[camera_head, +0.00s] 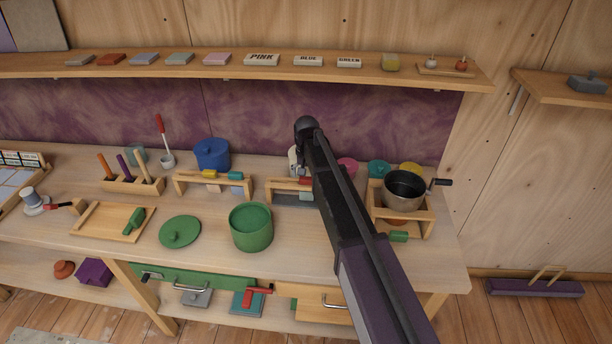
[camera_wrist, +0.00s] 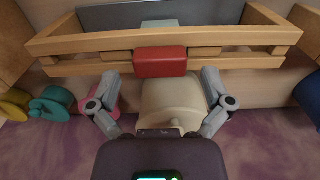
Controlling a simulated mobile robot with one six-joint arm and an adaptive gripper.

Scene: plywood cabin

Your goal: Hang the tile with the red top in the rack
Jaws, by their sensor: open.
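A red block (camera_wrist: 160,62), the tile's top by its look, sits at the middle of the wooden rack's near rail in the wrist view. In the head view the red top (camera_head: 304,181) shows at the rack (camera_head: 272,184), beside my arm. A dark grey panel (camera_wrist: 165,14) lies beyond the far rail; I cannot tell whether it belongs to the tile. My gripper (camera_wrist: 160,77) is open, its fingers spread on either side, short of the red block. A cream rounded object (camera_wrist: 172,102) shows between the fingers. My arm hides the gripper in the head view.
A green pot (camera_head: 251,227) is in front, and a metal pot (camera_head: 405,188) on a wooden stand is right. A shelf (camera_head: 230,64) runs above.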

